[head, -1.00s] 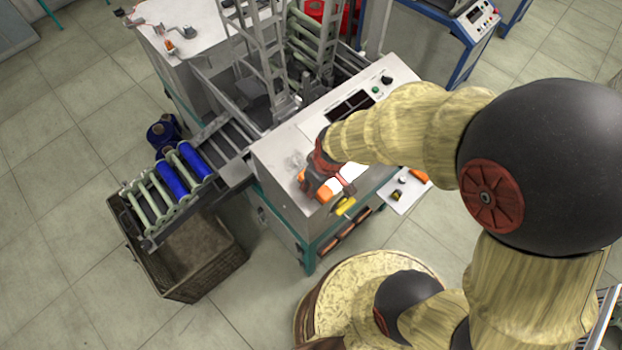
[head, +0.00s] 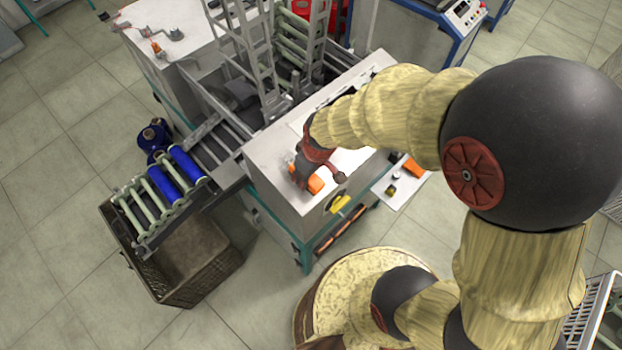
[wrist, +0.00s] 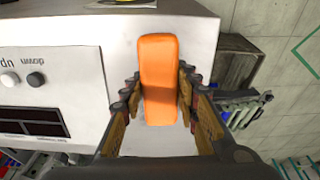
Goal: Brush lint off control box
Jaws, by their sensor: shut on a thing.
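The control box (head: 265,150) is a pale machine cabinet with a flat top. In the wrist view its white surface (wrist: 50,40) carries buttons and dark displays (wrist: 35,122). My gripper (head: 306,180) is low over the front left part of the box top. It is shut on an orange brush (wrist: 158,80), whose block sits between both fingers; its orange end also shows in the head view (head: 315,185). The brush's underside is hidden, so I cannot tell whether it touches the surface. I cannot make out lint clearly.
A yellow handle (head: 340,204) is on the box front. A side shelf (head: 410,187) holds an orange item and small parts. Blue bobbins (head: 187,164) lie on a roller rack above a brown crate (head: 195,290). Metal frames stand behind the box.

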